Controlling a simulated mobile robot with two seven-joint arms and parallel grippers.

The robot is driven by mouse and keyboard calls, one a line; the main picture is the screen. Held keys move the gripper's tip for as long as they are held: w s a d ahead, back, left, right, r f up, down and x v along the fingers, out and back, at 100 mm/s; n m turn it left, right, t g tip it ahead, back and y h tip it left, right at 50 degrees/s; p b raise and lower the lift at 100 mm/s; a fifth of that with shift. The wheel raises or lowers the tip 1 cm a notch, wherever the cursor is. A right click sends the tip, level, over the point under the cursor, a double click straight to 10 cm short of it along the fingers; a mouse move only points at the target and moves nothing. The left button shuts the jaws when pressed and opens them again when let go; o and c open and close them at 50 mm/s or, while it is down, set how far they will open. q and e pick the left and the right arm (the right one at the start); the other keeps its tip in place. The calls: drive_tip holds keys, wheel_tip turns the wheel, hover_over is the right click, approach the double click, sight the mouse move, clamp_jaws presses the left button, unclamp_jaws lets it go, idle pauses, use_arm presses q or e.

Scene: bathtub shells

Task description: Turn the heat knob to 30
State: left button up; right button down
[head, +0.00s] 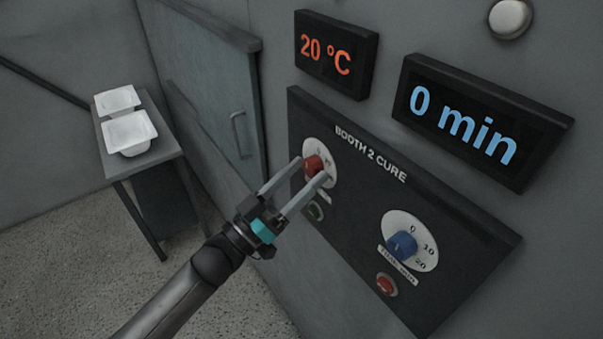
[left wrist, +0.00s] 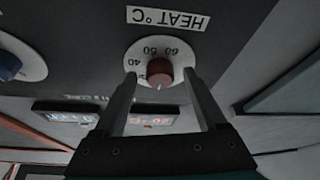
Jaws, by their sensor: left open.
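The red heat knob (head: 313,165) sits on a white dial on the dark control panel (head: 350,215). The temperature display (head: 336,55) above it reads 20 °C. My left gripper (head: 311,174) is open, with its fingers pointing at the heat knob. In the left wrist view the gripper's fingers (left wrist: 158,85) stand on either side of the red knob (left wrist: 159,72), under the HEAT °C label (left wrist: 167,18). Marks 40, 50 and 60 show on the dial there. I cannot tell whether the fingers touch the knob. My right gripper is not in view.
A blue time knob (head: 401,246) is to the right, with a red button (head: 386,285) below it. A green button (head: 316,211) lies below the heat dial. The time display (head: 478,122) reads 0 min. White tubs (head: 130,133) stand on a table at left, near a closed door (head: 215,85).

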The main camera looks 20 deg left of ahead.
use_arm(q)
drive_tip(key=shift+c, duration=0.3)
clamp_jaws()
idle(0.4)
